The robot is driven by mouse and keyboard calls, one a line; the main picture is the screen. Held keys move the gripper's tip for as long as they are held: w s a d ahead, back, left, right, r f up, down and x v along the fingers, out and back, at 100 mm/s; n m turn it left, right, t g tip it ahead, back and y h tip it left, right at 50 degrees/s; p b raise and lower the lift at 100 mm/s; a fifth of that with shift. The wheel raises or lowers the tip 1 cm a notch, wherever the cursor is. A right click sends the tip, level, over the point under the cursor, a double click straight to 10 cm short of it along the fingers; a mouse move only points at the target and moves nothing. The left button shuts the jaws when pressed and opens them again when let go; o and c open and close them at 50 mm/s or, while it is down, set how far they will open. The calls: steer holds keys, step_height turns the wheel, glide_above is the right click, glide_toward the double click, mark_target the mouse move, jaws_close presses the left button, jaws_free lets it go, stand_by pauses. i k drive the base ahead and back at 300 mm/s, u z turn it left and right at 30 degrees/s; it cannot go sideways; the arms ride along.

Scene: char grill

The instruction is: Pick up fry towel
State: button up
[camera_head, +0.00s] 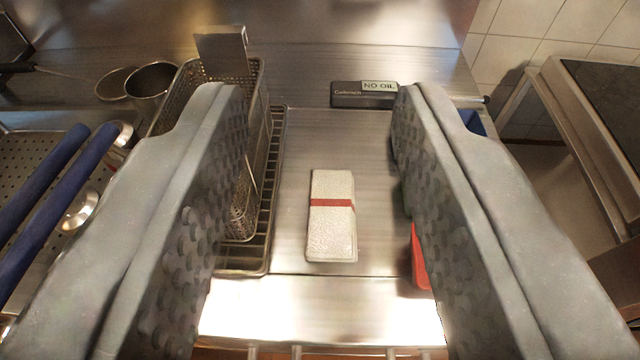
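The fry towel (331,237) is a folded white cloth with a red stripe across it. It lies flat on the steel counter, in the middle of the view. My gripper (320,100) is wide open, with one grey textured finger on each side of the picture. The towel shows between the two fingers, and nothing is held. The gap in depth between the fingers and the towel is hard to judge.
A wire fry basket (258,110) stands on a rack left of the towel, partly behind the left finger. A dark "NO OIL" block (345,97) sits at the back. A red object (418,262) and a blue one (474,122) are partly hidden by the right finger. Blue handles (45,205) lie far left.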

mark_target(331, 236)
steer(key=u, duration=0.75)
steer(key=i, duration=0.1)
steer(key=z, duration=2)
steer(key=k, duration=1.1)
steer(key=u, duration=1.05)
steer(key=i, duration=0.5)
steer(key=u, duration=0.05)
